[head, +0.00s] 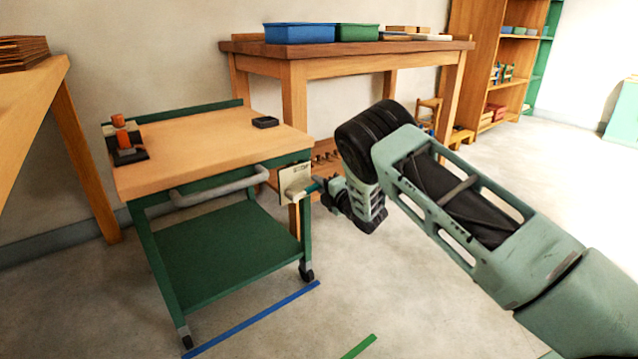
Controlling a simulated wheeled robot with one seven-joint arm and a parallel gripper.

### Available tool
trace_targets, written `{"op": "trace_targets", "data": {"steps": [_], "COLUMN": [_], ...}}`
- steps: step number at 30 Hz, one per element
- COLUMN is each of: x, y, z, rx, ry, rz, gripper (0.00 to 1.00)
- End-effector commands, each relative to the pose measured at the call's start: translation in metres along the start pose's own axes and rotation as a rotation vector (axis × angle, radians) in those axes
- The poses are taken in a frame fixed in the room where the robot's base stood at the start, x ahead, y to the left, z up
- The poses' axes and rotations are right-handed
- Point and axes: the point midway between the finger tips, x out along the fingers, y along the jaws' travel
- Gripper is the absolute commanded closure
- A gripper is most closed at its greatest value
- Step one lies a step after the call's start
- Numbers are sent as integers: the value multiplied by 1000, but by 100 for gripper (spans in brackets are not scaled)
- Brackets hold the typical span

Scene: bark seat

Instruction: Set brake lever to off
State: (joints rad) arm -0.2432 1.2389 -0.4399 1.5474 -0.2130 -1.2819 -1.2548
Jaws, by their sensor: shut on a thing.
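A green cart with a wooden top (200,157) stands at the left. A cream plate (294,180) is fixed at its right front corner, with small dark markings too small to read. A teal lever-like piece (314,187) sticks out from the plate toward my gripper. My gripper (322,188) reaches in from the right and is shut on this piece, which I take as the brake lever. The fingertips and most of the lever are small and partly hidden, so I cannot tell the lever's exact setting.
A grey push handle (220,186) runs along the cart's front. An orange and black device (124,140) and a black block (265,122) sit on top. A workbench (345,48) stands behind. Blue tape (252,320) and green tape (359,347) mark the open floor.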

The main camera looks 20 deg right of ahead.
Motion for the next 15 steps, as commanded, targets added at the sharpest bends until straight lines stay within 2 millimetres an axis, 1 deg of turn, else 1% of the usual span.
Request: {"op": "trace_targets", "data": {"steps": [13, 14, 15], "x": [-1, -1, -1], "y": [-3, -3, -3], "z": [0, 0, 0], "rx": [13, 13, 13], "ry": [-2, -2, -2], "rz": [-5, -5, -5], "gripper": [100, 73, 62]}}
